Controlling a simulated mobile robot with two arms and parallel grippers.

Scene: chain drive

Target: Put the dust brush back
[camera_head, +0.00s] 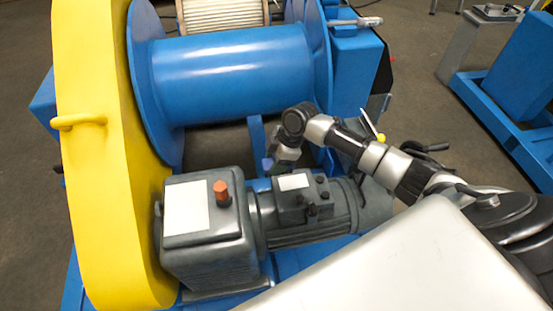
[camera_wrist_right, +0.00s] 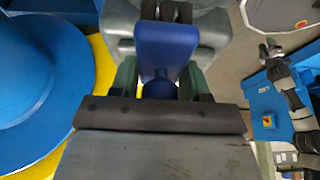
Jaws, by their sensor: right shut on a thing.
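My right gripper (camera_head: 279,172) hangs down over the grey motor, beside the gearbox and below the blue drum. In the right wrist view its green fingers (camera_wrist_right: 160,82) are shut on a blue piece, which looks like the dust brush (camera_wrist_right: 168,45). Dark parts show at its far end. In the head view only a small blue bit of the brush (camera_head: 267,163) shows by the fingers. At the right of the wrist view another arm ends in small greenish fingers (camera_wrist_right: 268,48), apparently my left gripper; its opening is too small to judge.
The grey motor (camera_head: 310,222) and gearbox (camera_head: 207,250) with an orange cap (camera_head: 222,190) stand close below the right gripper. A yellow guard (camera_head: 100,200) rises on the left. The blue drum (camera_head: 240,75) lies behind. Open floor (camera_head: 420,90) shows at the right.

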